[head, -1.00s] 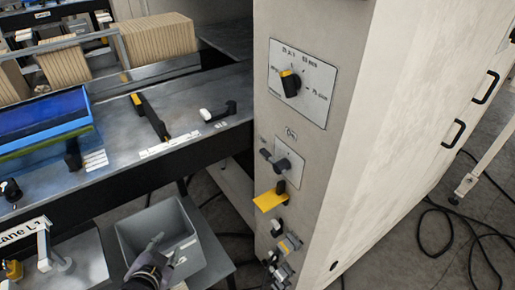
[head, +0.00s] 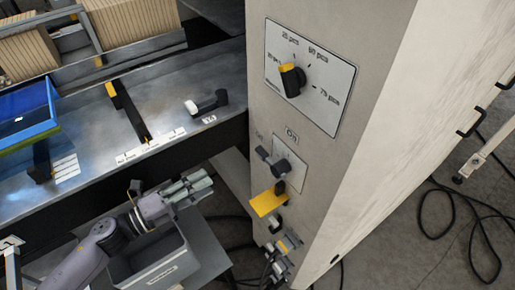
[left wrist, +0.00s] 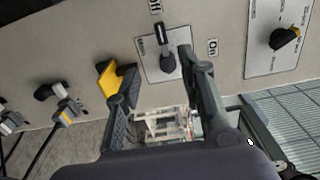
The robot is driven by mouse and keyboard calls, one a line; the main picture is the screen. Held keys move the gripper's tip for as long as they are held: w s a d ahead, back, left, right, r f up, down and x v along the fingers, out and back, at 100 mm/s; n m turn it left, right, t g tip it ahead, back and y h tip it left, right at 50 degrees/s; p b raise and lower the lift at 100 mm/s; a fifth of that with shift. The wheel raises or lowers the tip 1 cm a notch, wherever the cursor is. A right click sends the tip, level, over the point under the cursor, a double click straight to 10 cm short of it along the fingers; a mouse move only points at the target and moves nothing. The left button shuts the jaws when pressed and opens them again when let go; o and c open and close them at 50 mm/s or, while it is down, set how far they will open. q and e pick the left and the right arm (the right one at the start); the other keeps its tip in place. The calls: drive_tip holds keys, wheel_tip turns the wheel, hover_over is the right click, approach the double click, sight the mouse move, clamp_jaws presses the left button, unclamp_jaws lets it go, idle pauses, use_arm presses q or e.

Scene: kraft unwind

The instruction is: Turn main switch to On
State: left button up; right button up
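The main switch (head: 281,168) is a dark rotary handle on a light plate on the cabinet's front. In the head view its handle points up and left, toward the Off label (head: 259,137); the On label (head: 292,135) is above the plate. In the left wrist view the switch (left wrist: 166,60) points at the Off label (left wrist: 155,7), with the On label (left wrist: 213,48) to the right. My left gripper (head: 206,184) is left of the switch, apart from it. In its wrist view the left gripper (left wrist: 158,62) has its fingers spread and nothing between them. My right gripper is not in view.
A yellow-and-black handle (head: 268,201) juts out just below the main switch. A yellow-marked selector knob (head: 290,79) is above it. Cable plugs (head: 285,245) are lower down. A grey bin (head: 160,262) lies under my left arm, beside the machine bench (head: 150,105).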

sight(259, 155)
use_arm(q)
drive_tip(key=p+x, duration=0.4)
drive_tip(key=x, duration=1.2)
drive_tip(key=shift+r, duration=0.1)
drive_tip(key=shift+w+d+p, duration=0.1)
drive_tip(key=shift+d+p, duration=0.15)
drive_tip(key=shift+p, duration=0.05)
drive_tip(key=shift+w+d, duration=0.1)
drive_tip(key=shift+d, duration=0.05)
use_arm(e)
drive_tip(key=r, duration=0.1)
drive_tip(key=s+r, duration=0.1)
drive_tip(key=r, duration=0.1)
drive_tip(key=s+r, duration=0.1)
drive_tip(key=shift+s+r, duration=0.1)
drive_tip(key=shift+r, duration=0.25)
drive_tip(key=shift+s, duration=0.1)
use_arm(q)
drive_tip(key=shift+c, duration=0.4)
clamp_jaws()
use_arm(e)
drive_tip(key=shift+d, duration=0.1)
